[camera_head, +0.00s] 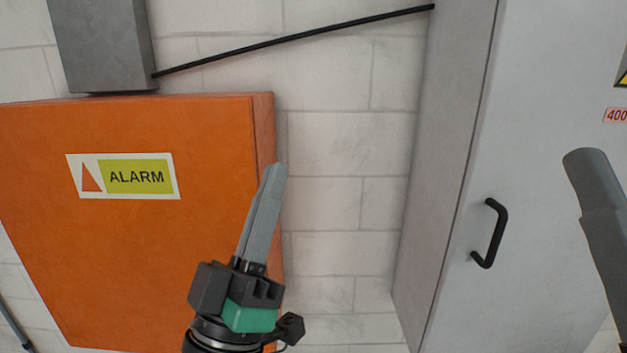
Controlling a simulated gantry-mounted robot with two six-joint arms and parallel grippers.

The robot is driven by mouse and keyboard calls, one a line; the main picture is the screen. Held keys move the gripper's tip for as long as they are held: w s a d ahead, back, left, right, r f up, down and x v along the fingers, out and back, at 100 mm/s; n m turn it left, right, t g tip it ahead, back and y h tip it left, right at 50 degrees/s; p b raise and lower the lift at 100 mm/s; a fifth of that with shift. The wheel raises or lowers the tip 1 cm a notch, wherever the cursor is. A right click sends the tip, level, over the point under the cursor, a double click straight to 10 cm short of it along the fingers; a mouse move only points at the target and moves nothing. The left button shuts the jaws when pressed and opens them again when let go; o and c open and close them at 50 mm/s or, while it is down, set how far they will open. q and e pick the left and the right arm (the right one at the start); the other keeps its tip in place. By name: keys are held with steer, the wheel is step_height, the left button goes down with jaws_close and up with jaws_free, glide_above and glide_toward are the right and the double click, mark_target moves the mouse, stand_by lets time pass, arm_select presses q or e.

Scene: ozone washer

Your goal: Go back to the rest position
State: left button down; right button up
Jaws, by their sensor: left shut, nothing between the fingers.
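My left gripper (274,168) points up in the lower middle of the head view. Its grey fingers are shut together with nothing between them. It is in front of the right edge of the orange alarm box (190,270); I cannot tell the gap in depth. My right gripper (588,158) shows only as grey fingers at the right edge, in front of the grey cabinet door. The rest of it is cut off by the frame, and I cannot tell whether it is open.
A tall grey cabinet (440,180) with a black handle (490,233) stands at the right. A grey box (104,45) is above the alarm box, with a black cable (290,39) running from it toward the cabinet. Bare white block wall (340,150) lies between.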

arm_select(q)
steer(key=s+a+r+m+t+y, duration=0.1)
steer(key=s+a+r+y, duration=0.2)
steer(key=s+a+y, duration=0.3)
steer(key=s+a+r+m+t+y, duration=0.1)
steer(key=s+a+r+y, duration=0.2)
steer(key=s+a, duration=0.45)
step_height(320, 180, up, 11)
steer(key=w+p, duration=0.1)
steer(key=p, duration=1.1)
steer(key=shift+w+r+g+h, duration=0.15)
steer(key=shift+g+h, duration=0.15)
